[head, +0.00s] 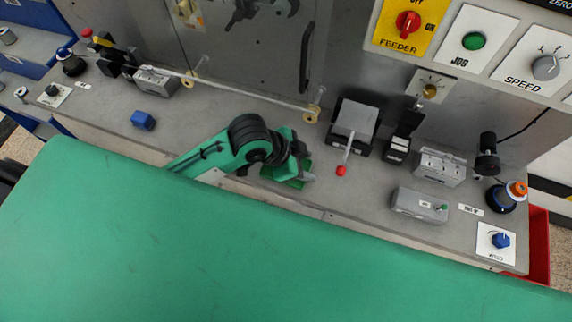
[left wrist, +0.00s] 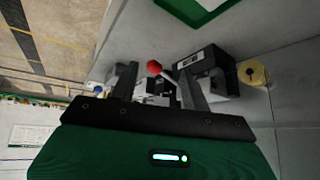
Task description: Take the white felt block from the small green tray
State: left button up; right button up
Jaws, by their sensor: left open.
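The small green tray (head: 278,173) lies on the grey bench near its front edge in the head view, partly covered by my left arm. Part of its green rim (left wrist: 180,12) also shows at the top of the left wrist view, cut off by the frame. A pale patch shows inside that rim; I cannot tell whether it is the white felt block. In the head view I cannot make out the block. My left gripper (head: 305,166) is over the tray's right part. In the left wrist view its fingers (left wrist: 160,85) are apart with nothing seen between them. My right gripper is out of view.
A red-knobbed lever (head: 341,170) on a dark block stands just right of the gripper. A thin rail (head: 240,92) runs behind the arm. A grey box (head: 419,205) sits further right, and a blue block (head: 143,120) at left. Bench left of the arm is mostly clear.

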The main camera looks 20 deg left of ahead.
pick_arm(q)
jog(key=w+a+r+m+g+y, duration=0.1)
jog(key=w+a+r+m+g, duration=0.15)
jog(key=a, duration=0.35)
jog(key=w+a+r+m+g+y, duration=0.1)
jog(key=a+m+g, duration=0.15)
jog(key=a, duration=0.25)
jog(key=shift+t, duration=0.5)
jog(key=p+x, duration=0.2)
jog(key=x, duration=0.6)
jog(key=shift+s+p, duration=0.15)
jog(key=shift+p, duration=0.15)
jog(key=shift+d+f+p, duration=0.2)
jog(key=shift+f+p, duration=0.25)
jog(key=shift+p, duration=0.1)
jog(key=p+x, duration=0.1)
jog(key=x, duration=0.2)
jog(key=shift+d+f+p, duration=0.1)
jog(key=shift+f+p, duration=0.1)
jog(key=shift+p, duration=0.1)
jog(key=shift+d+f, duration=0.1)
jog(key=shift+f, duration=0.3)
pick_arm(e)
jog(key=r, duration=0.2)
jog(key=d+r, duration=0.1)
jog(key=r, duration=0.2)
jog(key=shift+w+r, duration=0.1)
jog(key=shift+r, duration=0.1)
pick_arm(q)
jog(key=shift+c, duration=0.2)
